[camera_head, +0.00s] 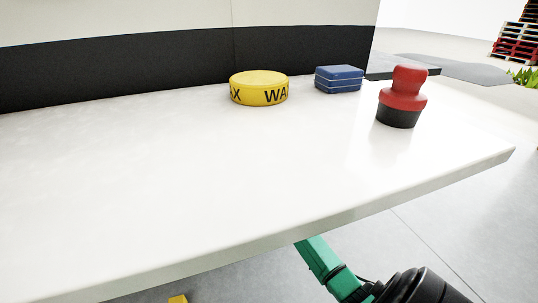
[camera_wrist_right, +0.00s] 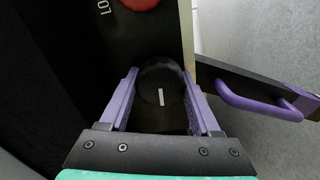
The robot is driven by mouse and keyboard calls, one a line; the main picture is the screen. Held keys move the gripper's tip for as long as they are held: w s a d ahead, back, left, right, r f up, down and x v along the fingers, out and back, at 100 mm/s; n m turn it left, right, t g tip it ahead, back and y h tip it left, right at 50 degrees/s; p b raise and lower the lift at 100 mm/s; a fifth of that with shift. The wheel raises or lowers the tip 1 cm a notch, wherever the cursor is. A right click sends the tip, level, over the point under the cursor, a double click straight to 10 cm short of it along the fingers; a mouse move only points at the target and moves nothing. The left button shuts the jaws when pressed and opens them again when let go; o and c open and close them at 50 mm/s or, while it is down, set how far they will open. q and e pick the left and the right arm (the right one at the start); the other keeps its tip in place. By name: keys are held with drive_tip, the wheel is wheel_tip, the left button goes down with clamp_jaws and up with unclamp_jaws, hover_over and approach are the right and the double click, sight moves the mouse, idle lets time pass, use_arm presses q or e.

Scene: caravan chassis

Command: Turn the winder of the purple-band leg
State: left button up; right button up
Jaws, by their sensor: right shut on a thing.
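In the right wrist view, my right gripper (camera_wrist_right: 160,84) has its two purple fingers on either side of a round black knob (camera_wrist_right: 158,72) with a short white mark. It is shut on this knob. The knob sits on a dark panel (camera_wrist_right: 105,40). I cannot tell from the frames whether it is the winder of the purple-band leg. A purple bar handle (camera_wrist_right: 255,105) on a dark arm or panel stands to the right of the gripper. In the head view my right gripper is hidden below the worktop. My left gripper is in neither view.
The white worktop (camera_head: 200,180) carries a yellow wax tin (camera_head: 259,88), a blue box (camera_head: 339,79) and a red-and-black handled tool (camera_head: 402,98). Its front edge hangs over my right arm. A red round part (camera_wrist_right: 139,2) is above the knob. Grey floor lies to the right.

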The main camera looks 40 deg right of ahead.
drive_tip(key=shift+f+n, duration=0.15)
drive_tip(key=shift+n, duration=0.45)
drive_tip(key=o, duration=1.1)
drive_tip(key=shift+o, duration=1.4)
